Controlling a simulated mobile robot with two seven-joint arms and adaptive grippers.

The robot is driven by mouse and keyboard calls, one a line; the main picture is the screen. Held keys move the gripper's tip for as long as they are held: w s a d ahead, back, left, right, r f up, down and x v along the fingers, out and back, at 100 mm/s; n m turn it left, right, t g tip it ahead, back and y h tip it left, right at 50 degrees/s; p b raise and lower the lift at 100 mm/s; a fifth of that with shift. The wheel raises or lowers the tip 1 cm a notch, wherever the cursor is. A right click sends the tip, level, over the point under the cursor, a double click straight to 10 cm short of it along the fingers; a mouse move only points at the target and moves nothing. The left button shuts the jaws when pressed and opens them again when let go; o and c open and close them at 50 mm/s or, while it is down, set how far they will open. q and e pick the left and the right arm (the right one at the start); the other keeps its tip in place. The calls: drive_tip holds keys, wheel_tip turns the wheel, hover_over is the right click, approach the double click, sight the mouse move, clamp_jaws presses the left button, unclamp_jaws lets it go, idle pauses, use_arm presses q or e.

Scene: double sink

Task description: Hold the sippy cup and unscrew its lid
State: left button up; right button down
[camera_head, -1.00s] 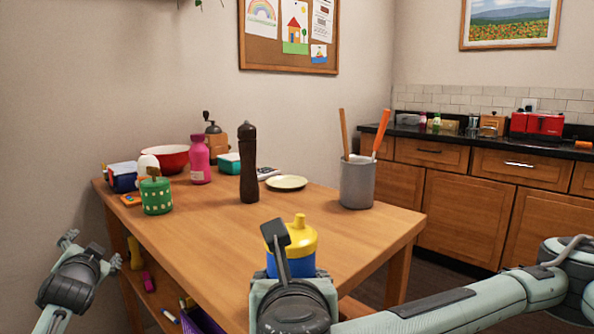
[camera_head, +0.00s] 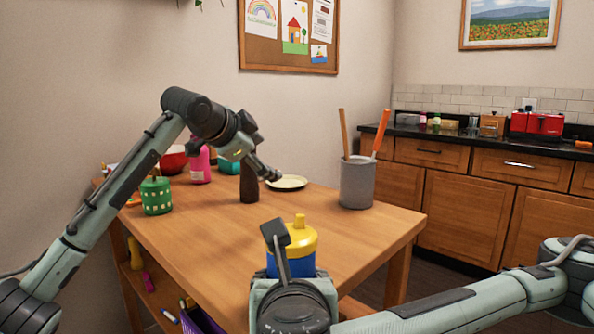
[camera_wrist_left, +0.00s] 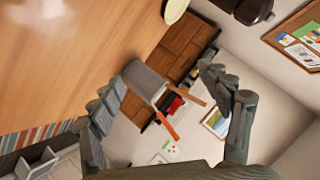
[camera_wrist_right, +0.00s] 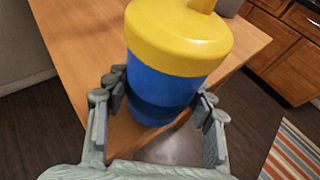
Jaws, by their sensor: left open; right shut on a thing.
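The sippy cup (camera_head: 291,262) has a blue body and a yellow lid (camera_head: 301,237) with a spout. It stands upright at the near edge of the wooden table. My right gripper (camera_head: 277,247) is shut on the blue body below the lid. The right wrist view shows its fingers (camera_wrist_right: 158,105) on both sides of the blue body (camera_wrist_right: 158,88), with the lid (camera_wrist_right: 180,38) on top. My left gripper (camera_head: 270,172) is open and empty, raised above the table behind the cup. Its spread fingers show in the left wrist view (camera_wrist_left: 170,110).
A grey utensil holder (camera_head: 357,183) stands at the table's right. A plate (camera_head: 288,183), a dark pepper mill (camera_head: 249,186), a green container (camera_head: 156,196) and a pink bottle (camera_head: 200,165) are farther back. The table (camera_head: 225,245) left of the cup is clear.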

use_arm(q)
drive_tip(key=s+d+r+m+g, duration=0.2)
drive_tip(key=s+d+m+g, duration=0.1)
drive_tip(key=s+d, duration=0.3)
drive_tip(key=r+m+g+y, duration=0.1)
drive_tip(key=m+g+y, duration=0.5)
drive_tip(key=m+g, duration=0.25)
hover_over(297, 231)
drive_tip(key=shift+r+t, duration=0.15)
drive_tip(key=shift+t, duration=0.2)
drive_tip(key=shift+f, duration=0.25)
wheel_tip(297, 231, down, 7)
drive_tip(key=shift+f, duration=0.15)
